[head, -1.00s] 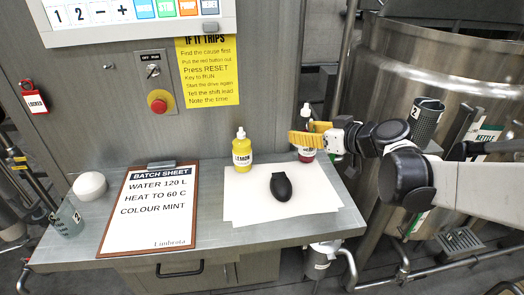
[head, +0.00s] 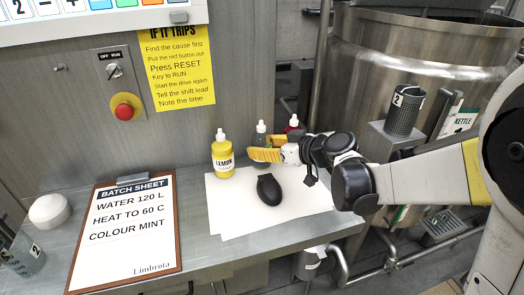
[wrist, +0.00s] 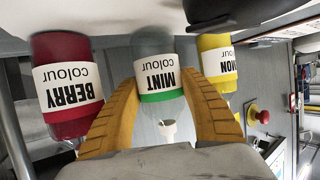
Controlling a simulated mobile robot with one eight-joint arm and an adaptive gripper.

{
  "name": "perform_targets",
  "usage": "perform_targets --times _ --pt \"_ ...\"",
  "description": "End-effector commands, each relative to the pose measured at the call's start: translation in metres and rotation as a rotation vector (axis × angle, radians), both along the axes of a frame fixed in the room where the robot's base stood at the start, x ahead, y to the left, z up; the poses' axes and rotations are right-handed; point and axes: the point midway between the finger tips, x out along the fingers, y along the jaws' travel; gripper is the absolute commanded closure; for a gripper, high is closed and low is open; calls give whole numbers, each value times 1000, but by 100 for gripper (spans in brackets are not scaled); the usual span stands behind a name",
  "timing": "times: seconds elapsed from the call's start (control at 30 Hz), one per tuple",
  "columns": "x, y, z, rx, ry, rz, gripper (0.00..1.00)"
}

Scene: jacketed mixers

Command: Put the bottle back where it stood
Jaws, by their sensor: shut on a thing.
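The mint bottle, a clear grey bottle with a white and green label, is between the two yellow fingers of my gripper (head: 258,149). The mint bottle (wrist: 160,85) shows upside down in the wrist view, with my gripper's fingertips (wrist: 160,68) on either side; my gripper is shut on it. In the head view its upper part (head: 261,136) shows above the fingers, and its base is hidden. The yellow lemon bottle (head: 222,160) stands to its left, and the red berry bottle (head: 293,126) to its right, partly behind my gripper. Whether the mint bottle touches the surface, I cannot tell.
White paper (head: 240,215) lies on the metal bench, with a dark rounded object (head: 268,190) on it in front of the bottles. A batch sheet board (head: 125,235) lies left. The wall with a red button (head: 125,112) is behind. A kettle (head: 400,60) stands right.

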Motion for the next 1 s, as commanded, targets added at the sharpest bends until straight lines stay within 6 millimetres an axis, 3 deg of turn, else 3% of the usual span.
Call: perform_targets --times 0.33,0.37,0.4,0.43,0.8,1.0 --pt "0 0 -5 0 0 0 90" --pt "0 0 -5 0 0 0 48" --pt "0 0 -4 0 0 0 36" --pt "0 0 -4 0 0 0 30" --pt "0 0 1 0 0 0 30" --pt "-22 -25 15 -1 1 -3 30"
